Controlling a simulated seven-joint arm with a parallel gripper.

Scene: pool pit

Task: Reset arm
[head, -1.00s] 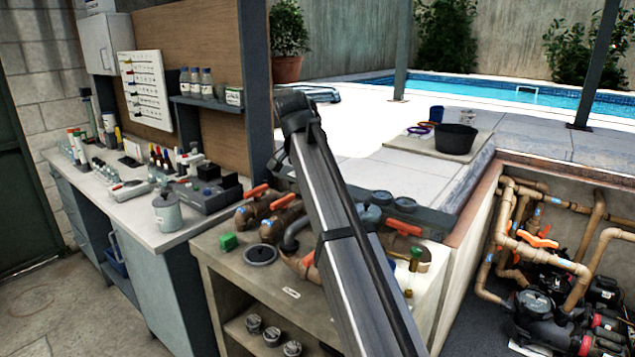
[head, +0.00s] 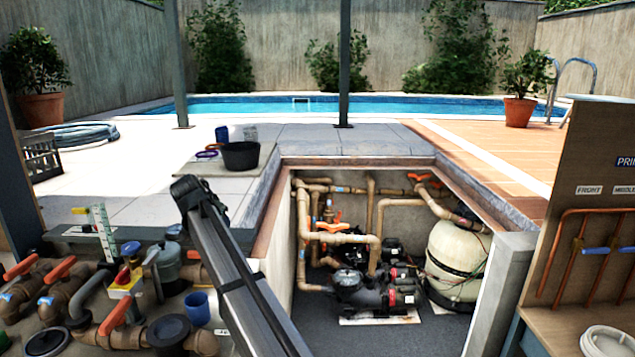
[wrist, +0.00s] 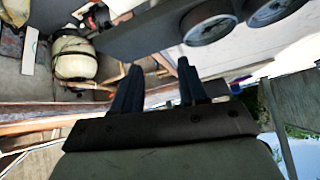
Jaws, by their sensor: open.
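My gripper (wrist: 158,88) shows in the wrist view with its two dark fingers apart and nothing between them. Two round gauges (wrist: 208,27) are close to the fingers at the upper right of that view. In the head view my arm rises from the bottom middle toward the left of the pump pit, and its dark upper end stands in front of the paving. The fingers cannot be made out in the head view.
A bench with brown pipes and orange-handled valves (head: 62,268) lies at the lower left. The sunken pit holds a pump (head: 362,290) and a cream filter tank (head: 456,262). A black bucket (head: 241,156) stands on the paving. A wooden board (head: 590,190) stands at the right.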

